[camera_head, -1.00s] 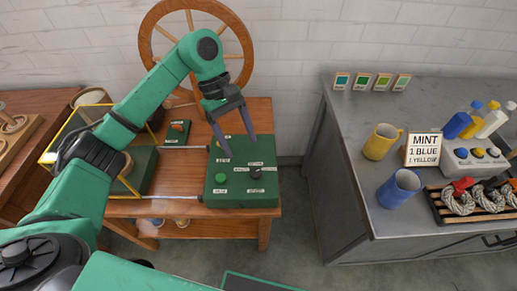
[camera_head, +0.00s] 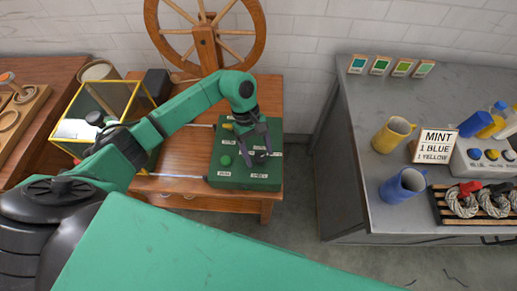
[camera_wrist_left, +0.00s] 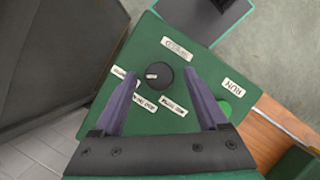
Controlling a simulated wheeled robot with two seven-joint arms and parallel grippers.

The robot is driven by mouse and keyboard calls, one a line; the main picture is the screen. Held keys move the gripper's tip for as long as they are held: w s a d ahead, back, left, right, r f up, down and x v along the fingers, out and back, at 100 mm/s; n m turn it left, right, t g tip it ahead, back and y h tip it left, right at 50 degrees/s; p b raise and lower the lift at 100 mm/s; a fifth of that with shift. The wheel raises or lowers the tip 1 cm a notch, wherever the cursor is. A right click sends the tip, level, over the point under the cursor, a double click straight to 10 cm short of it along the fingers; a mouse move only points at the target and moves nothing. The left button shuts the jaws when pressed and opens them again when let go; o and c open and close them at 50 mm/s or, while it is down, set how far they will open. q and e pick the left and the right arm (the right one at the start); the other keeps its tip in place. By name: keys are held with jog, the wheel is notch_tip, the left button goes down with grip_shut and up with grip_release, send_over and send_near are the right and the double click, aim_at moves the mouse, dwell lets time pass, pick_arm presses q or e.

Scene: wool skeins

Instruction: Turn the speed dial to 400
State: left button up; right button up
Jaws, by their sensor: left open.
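The speed dial (camera_wrist_left: 158,77) is a round black knob on the green control box (camera_head: 215,182). In the left wrist view its white pointer mark faces left, toward a small white label at the left finger; the label's print is too blurred to read. My left gripper (camera_wrist_left: 166,80) is open, its two grey fingers on either side of the knob with gaps showing. In the head view the left gripper (camera_head: 262,155) is low over the right part of the box and largely hides the dial.
A green button (camera_head: 225,160) is on the box, left of the gripper. The box stands on a wooden table (camera_head: 178,185) before a spoked wheel (camera_head: 205,42). A glass case (camera_head: 75,130) is at the left. A grey counter (camera_head: 360,150) with mugs is at the right.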

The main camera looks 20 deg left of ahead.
pick_arm(q)
jog(key=shift+f, duration=0.1)
pick_arm(e)
jog(key=shift+s, duration=0.2)
pick_arm(q)
jog(key=shift+c, duration=1)
grip_shut()
pick_arm(e)
jog(key=shift+s+d+f, duration=0.1)
jog(key=shift+s, duration=0.1)
